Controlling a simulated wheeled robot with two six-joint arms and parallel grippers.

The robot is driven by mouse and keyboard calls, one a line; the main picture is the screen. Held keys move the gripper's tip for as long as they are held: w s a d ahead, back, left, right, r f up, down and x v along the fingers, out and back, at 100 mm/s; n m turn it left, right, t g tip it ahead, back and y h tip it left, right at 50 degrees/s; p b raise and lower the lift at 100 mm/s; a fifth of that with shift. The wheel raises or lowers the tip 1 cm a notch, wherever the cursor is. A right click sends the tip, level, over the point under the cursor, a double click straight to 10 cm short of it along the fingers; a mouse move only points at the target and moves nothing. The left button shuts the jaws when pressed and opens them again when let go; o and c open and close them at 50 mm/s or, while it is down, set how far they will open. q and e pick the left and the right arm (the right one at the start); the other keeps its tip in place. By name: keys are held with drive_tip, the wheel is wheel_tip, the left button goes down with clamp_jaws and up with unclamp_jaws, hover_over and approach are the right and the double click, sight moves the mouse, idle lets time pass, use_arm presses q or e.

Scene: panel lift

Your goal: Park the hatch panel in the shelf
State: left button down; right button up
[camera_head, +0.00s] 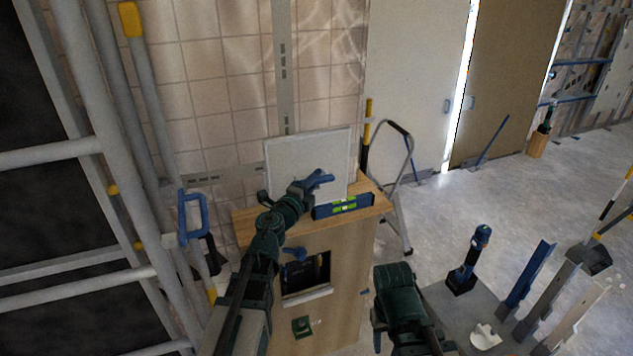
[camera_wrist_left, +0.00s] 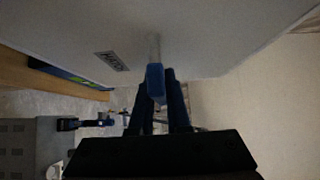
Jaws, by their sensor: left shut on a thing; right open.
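The hatch panel (camera_head: 308,155) is a flat pale grey board, standing roughly upright above the wooden cabinet's top in the head view. It fills the upper part of the left wrist view (camera_wrist_left: 200,35), with a small dark label. My left gripper (camera_head: 308,187) is shut on the panel's blue handle (camera_wrist_left: 155,80), its dark fingers on either side. The head view does not clearly show whether the panel's lower edge touches the cabinet. The wooden cabinet (camera_head: 346,265) has a dark front opening (camera_head: 305,272) with a pale ledge below. My right gripper is not visible; only its arm shows.
A blue spirit level (camera_head: 343,206) lies on the cabinet top, close to the panel. Grey scaffold tubes (camera_head: 110,130) stand at left, a step ladder (camera_head: 398,215) behind the cabinet. A grey table (camera_head: 447,300) at lower right holds tools. Open floor lies beyond.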

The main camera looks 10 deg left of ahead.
sight(280, 197)
use_arm(q)
drive_tip(key=w+a+f+b, duration=0.1)
drive_tip(key=w+a, duration=0.5)
drive_tip(key=w, duration=0.3)
drive_tip(key=shift+w+a+f+b, duration=0.25)
drive_tip(key=shift+w+f+b, duration=0.05)
drive_tip(key=shift+f, duration=0.1)
idle(0.4)
drive_tip(key=shift+f+b, duration=1.95)
drive_tip(key=shift+b, duration=0.05)
idle(2.1)
idle(0.4)
drive_tip(key=c, duration=0.8)
unclamp_jaws()
drive_tip(key=v, duration=1.4)
drive_tip(key=shift+w, duration=0.1)
